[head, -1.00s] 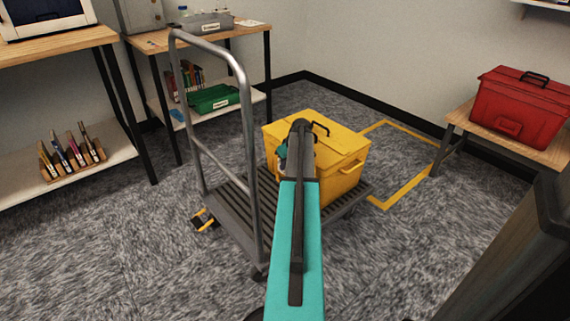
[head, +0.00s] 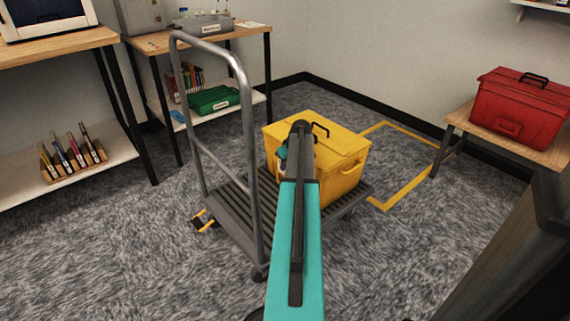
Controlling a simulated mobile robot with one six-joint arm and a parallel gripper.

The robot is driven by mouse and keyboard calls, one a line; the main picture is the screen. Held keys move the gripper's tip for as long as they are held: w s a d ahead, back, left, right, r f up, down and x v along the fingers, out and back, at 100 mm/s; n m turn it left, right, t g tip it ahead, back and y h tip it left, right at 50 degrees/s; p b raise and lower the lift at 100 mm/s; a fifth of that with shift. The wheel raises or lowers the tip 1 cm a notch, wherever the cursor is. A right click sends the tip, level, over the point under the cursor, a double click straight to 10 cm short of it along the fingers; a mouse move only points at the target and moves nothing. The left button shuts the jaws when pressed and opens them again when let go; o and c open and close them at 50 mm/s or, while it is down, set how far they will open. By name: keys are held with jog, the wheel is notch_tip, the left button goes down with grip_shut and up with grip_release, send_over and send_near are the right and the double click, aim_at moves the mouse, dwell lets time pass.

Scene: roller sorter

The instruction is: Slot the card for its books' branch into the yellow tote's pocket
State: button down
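The yellow tote (head: 343,170) stands closed on the dark slatted deck of a grey push cart (head: 236,211). Its dark top handle shows on the lid. My teal and dark arm reaches from the bottom edge toward the tote and covers part of its left and front. My gripper is hidden behind my own arm, so its fingers and anything in them cannot be seen. The tote's pocket and any card are not visible.
A wooden rack of upright cards or books (head: 71,155) sits on the left low shelf. A green tray (head: 213,99) is on the back table's lower shelf. A red tote (head: 519,108) stands on a bench at right. Yellow tape (head: 405,185) marks floor behind the cart.

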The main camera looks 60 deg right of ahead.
jog(key=f, duration=0.3)
jog(key=shift+s+a, duration=0.25)
jog(key=shift+a, duration=0.05)
jog(key=c, duration=2)
grip_release()
jog(key=p+v, duration=0.2)
jog(key=v, duration=0.3)
jog(key=w+p+v, duration=0.1)
jog(key=p+v, duration=0.1)
jog(key=v, duration=0.4)
jog(key=d+p+v, duration=0.1)
jog(key=p+v, duration=0.1)
jog(key=v, duration=0.3)
jog(key=shift+w+r, duration=0.1)
jog(key=shift+r, duration=0.4)
